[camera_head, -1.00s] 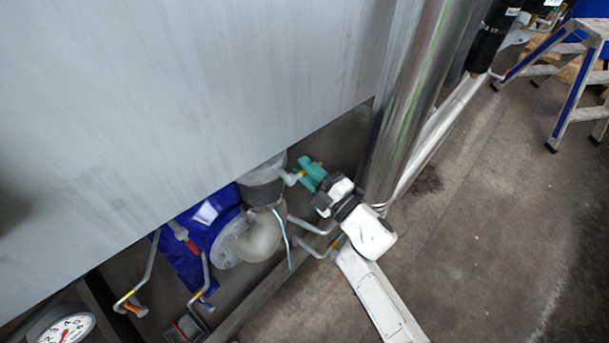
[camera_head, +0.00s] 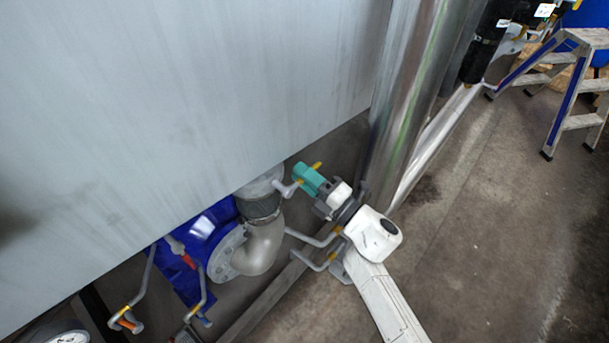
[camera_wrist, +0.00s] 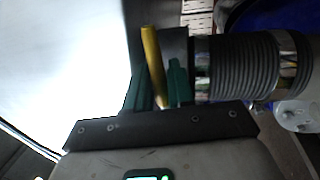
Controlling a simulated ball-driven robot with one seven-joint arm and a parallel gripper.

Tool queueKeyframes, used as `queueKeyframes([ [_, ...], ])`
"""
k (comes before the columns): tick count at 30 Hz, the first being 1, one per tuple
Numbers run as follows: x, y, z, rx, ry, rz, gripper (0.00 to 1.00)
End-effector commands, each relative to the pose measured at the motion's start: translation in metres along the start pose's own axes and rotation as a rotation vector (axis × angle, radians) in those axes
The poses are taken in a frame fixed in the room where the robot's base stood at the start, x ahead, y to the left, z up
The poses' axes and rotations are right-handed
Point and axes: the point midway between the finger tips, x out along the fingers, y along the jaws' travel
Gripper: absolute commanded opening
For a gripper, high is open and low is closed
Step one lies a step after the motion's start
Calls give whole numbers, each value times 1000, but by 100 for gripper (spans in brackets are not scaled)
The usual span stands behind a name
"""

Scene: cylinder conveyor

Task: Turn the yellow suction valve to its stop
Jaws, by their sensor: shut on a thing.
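The yellow valve handle (camera_wrist: 152,65) stands between the teal fingers of my gripper (camera_wrist: 160,88) in the wrist view, and the gripper is shut on it. In the head view my gripper (camera_head: 309,178) is beside the grey pipework just below the tank's lower edge. Yellow bits (camera_head: 317,165) of the handle show around the teal fingers. The fingers hide the rest of the handle, and I cannot tell its turn angle.
A large grey tank (camera_head: 180,110) hangs over the left side. A blue pump (camera_head: 205,225) and grey elbow pipe (camera_head: 262,245) lie left of my gripper. A shiny vertical pipe (camera_head: 405,90) stands close on the right. Open floor (camera_head: 480,230) and a stepladder (camera_head: 565,85) are further right.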

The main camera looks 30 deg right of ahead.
Motion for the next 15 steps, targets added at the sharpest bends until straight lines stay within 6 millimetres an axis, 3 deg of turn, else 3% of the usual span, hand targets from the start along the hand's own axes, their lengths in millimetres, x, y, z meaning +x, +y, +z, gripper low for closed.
queueKeyframes([
  [5,0,0,-1,-5,4,1,0],
  [6,0,0,-1,-5,4,1,26],
  [10,0,0,-1,-3,3,1,39],
  [15,0,0,-1,-2,2,1,40],
])
